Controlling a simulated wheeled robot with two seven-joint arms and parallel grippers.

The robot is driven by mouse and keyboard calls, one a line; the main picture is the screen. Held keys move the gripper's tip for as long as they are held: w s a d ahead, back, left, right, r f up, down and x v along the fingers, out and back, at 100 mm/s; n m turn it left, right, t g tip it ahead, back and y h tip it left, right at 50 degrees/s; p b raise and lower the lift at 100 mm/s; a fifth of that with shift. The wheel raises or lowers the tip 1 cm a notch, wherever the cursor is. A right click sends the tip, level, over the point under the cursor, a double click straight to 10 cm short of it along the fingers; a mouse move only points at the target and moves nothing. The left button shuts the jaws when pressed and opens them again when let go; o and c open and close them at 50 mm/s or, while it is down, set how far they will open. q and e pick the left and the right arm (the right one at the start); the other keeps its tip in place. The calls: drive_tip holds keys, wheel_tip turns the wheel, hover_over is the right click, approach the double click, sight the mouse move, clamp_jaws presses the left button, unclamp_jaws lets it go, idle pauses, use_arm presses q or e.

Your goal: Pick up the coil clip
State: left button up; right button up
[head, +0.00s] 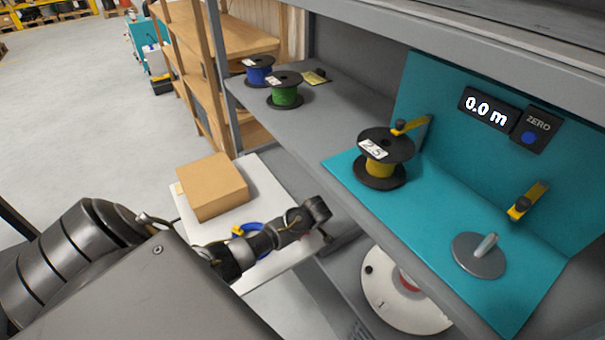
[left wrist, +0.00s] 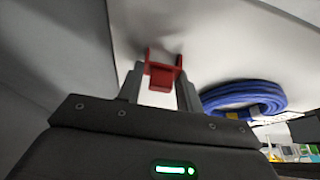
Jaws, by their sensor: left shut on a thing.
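The coil clip (left wrist: 162,76), a small red bracket-like piece, is between the two grey fingers of my left gripper (left wrist: 163,68) in the left wrist view. The fingers are shut on it, close over a pale surface; I cannot tell whether the clip still touches that surface. In the head view my left arm reaches over the white table, and its wrist hides the fingers and the clip. A coil of blue cable (left wrist: 243,98) lies to the right of the gripper in the left wrist view. It is partly hidden behind my arm in the head view (head: 248,229). My right gripper is not in view.
A cardboard box (head: 212,186) stands on the white table (head: 265,182). On the grey shelf are a blue reel (head: 258,72) and a green reel (head: 285,92). A yellow reel (head: 380,167) stands on the teal station (head: 440,205), beside an empty disc with a peg (head: 479,256).

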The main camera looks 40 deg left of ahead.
use_arm(q)
drive_tip(key=shift+r, duration=0.5)
wheel_tip(320, 180, up, 3)
drive_tip(key=shift+s+f, duration=0.15)
drive_tip(key=shift+f, duration=0.05)
drive_tip(key=s+d+r, duration=0.4)
drive_tip(key=s+r, duration=0.5)
drive_tip(key=s, duration=0.4)
drive_tip(key=shift+d+r, duration=0.15)
drive_tip(key=shift+r, duration=0.05)
